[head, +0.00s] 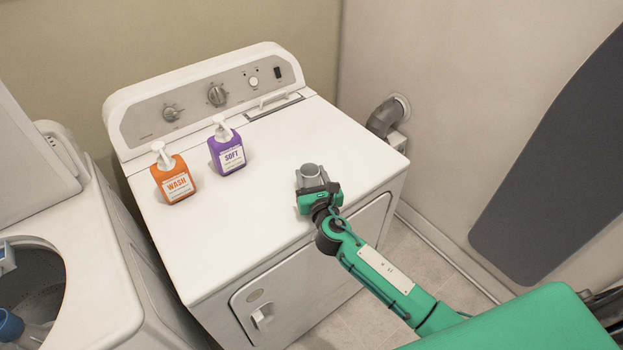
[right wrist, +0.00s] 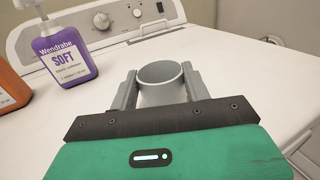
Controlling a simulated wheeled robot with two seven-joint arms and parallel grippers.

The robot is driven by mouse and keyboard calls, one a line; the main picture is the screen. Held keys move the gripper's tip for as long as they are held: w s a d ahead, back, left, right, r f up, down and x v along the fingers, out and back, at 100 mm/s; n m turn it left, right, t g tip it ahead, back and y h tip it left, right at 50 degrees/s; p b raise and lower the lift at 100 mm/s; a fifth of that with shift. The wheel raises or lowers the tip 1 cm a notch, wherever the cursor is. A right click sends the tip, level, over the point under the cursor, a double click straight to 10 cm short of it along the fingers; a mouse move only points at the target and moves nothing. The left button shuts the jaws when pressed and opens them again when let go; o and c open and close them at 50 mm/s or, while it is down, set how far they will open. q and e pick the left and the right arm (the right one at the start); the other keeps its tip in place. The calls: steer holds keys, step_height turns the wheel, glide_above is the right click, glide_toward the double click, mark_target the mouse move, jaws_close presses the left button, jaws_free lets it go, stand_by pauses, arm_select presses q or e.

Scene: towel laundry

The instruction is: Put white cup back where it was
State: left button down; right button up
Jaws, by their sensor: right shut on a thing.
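The white cup (head: 311,171) looks pale grey and upright, at the right front part of the white dryer top (head: 250,220). My right gripper (head: 312,180) is shut around it. In the right wrist view the cup (right wrist: 162,80) stands between the two grey fingers of my right gripper (right wrist: 160,92), its round opening facing up and looking empty. The cup's lower part is hidden by the gripper body, so I cannot tell whether it touches the dryer top.
An orange WASH bottle (head: 174,180) and a purple SOFT bottle (head: 227,152) stand on the dryer top, left of the cup. The control panel (head: 210,97) rises behind. An open washer (head: 90,280) is at the left. The dryer top's front left is clear.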

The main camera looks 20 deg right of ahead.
steer(key=shift+f, duration=0.25)
steer(key=shift+f, duration=0.2)
steer(key=o, duration=1)
steer(key=shift+o, duration=0.2)
steer(key=shift+r, duration=0.1)
